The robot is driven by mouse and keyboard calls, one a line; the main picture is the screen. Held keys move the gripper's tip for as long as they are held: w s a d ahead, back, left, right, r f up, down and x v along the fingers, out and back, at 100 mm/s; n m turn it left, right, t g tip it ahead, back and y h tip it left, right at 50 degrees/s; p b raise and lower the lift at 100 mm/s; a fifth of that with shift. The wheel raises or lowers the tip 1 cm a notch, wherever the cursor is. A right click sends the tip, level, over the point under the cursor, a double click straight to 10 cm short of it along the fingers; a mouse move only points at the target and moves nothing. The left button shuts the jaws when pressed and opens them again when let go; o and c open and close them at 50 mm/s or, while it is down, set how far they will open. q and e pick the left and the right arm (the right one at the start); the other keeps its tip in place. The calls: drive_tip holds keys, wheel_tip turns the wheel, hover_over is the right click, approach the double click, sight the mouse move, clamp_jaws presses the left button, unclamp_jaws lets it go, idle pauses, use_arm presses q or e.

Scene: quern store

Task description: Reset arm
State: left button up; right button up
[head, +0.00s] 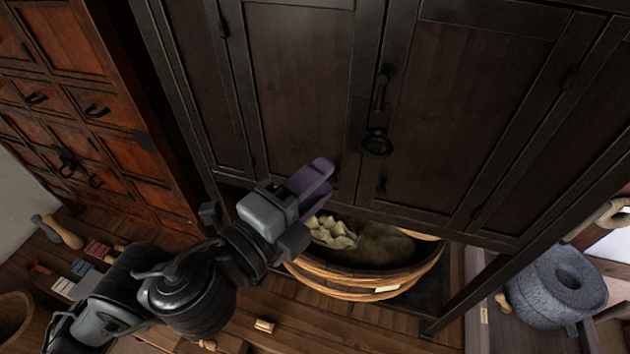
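My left arm comes in from the lower left. Its gripper (326,179), with purple fingers, is raised in front of the dark wooden cabinet (300,90), near the lower edge of its doors. The fingers point up and to the right and lie close together in this view; whether there is a gap between them is unclear. I see nothing held in them. My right gripper is not in view.
A wooden tub (350,292) with sacks (385,247) sits under the cabinet, just below my gripper. A grey stone quern (556,287) stands at the right. A reddish drawer chest (75,110) is at the left. Small items lie on the plank floor (300,325).

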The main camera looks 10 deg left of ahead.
use_arm(q)
drive_tip(key=s+a+f+n+g+y, duration=0.1)
drive_tip(key=s+f+n+g+y, duration=0.2)
drive_tip(key=f, duration=0.9)
drive_tip(key=s+a+f+n+g, duration=0.15)
drive_tip(key=f+n, duration=0.35)
drive_tip(key=f, duration=0.7)
drive_tip(key=s+a+f+n+g+y, duration=0.2)
drive_tip(key=s+a+f+n+g, duration=0.2)
drive_tip(key=s+a+f+n, duration=0.3)
drive_tip(key=s+a+f+n+g+y, duration=0.3)
drive_tip(key=s+a+f+n, duration=0.25)
drive_tip(key=f, duration=0.35)
wheel_tip(320, 180, up, 22)
drive_tip(key=s+p, duration=0.1)
drive_tip(key=p, duration=2.1)
drive_tip(key=shift+s+d+r+n+g+p, duration=0.15)
drive_tip(key=shift+s+d+n+g+p, duration=0.1)
drive_tip(key=shift+n+g+p, duration=0.15)
